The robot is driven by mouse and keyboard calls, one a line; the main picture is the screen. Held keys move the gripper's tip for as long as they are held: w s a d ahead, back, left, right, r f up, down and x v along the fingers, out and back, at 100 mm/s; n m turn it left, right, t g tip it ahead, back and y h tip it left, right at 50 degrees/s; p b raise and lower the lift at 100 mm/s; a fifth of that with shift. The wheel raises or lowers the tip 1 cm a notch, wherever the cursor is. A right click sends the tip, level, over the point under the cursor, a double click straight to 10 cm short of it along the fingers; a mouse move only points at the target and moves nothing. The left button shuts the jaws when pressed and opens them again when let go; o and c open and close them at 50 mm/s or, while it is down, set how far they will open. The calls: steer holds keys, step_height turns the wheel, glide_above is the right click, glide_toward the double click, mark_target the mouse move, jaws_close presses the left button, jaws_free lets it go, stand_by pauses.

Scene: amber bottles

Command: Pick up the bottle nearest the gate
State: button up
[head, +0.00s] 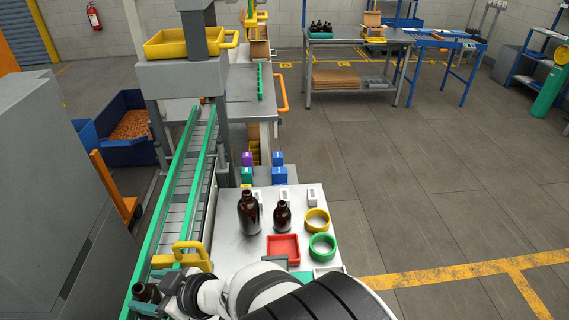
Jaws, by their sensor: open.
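A dark amber bottle (146,293) is on the conveyor (187,165) at the bottom left, just in front of the yellow gate (183,257). My gripper (165,292) is open, reaching in from the right close beside this bottle. The arm hides part of the jaws, and I cannot tell whether they touch the bottle. A larger amber bottle (249,214) and a smaller one (282,218) stand upright on the white table, away from the gate.
The table also holds a red tray (283,237), a yellow ring (316,212), a green ring (322,238) and small white blocks. Green rails border the conveyor. A grey cabinet (50,190) stands on the left. Open floor lies right of the table.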

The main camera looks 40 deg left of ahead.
steer(key=x, duration=0.6)
steer(key=shift+s+a, duration=0.2)
steer(key=shift+a, duration=0.15)
steer(key=shift+f, duration=0.1)
jaws_close()
stand_by(0.8)
